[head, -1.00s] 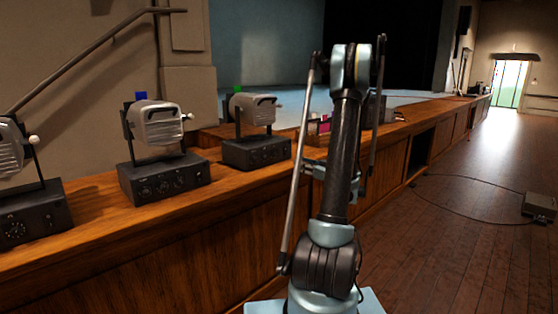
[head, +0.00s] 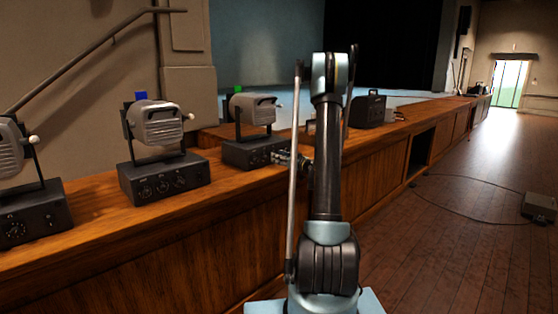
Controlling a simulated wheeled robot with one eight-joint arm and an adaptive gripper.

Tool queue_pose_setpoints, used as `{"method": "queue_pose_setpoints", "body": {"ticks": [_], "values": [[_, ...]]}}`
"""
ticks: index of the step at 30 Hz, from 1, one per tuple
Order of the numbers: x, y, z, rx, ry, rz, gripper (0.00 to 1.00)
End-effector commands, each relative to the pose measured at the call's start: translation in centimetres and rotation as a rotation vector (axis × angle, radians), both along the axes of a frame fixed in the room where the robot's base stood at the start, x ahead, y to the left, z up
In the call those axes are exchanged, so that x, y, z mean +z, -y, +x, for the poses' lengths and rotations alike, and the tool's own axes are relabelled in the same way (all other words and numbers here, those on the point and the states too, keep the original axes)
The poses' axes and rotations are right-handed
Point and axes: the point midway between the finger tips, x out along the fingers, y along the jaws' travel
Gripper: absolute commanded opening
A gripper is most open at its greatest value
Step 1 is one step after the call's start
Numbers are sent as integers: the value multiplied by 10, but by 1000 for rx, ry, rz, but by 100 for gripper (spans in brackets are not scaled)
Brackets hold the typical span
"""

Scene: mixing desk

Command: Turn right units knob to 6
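Several lamp units stand in a row on the wooden ledge. The rightmost lamp unit (head: 250,108) has a grey lamp head, a green block behind its top and a dark base box (head: 246,153). Knobs show on the box's front, too small to read their settings. My gripper (head: 281,157) is at the right end of that box's front face, close to the knobs there. Whether it touches a knob, and how its fingers stand, is too small to tell. My arm rises in front of the ledge to the right of the unit.
A middle lamp unit (head: 163,180) with a blue block and a partly cut-off left unit (head: 30,215) stand along the wooden ledge (head: 110,225). A dark case (head: 368,111) sits farther right. A cable and a box (head: 539,206) lie on the open floor at right.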

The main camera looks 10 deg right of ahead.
Motion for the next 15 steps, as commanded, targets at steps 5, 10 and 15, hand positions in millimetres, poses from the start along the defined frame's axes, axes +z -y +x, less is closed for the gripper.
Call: {"method": "queue_pose_setpoints", "body": {"ticks": [5,10,15], "values": [[0,-4,6,-1,0,0,38],[0,-5,6,-1,0,0,38],[0,-4,6,-1,0,0,18]]}}
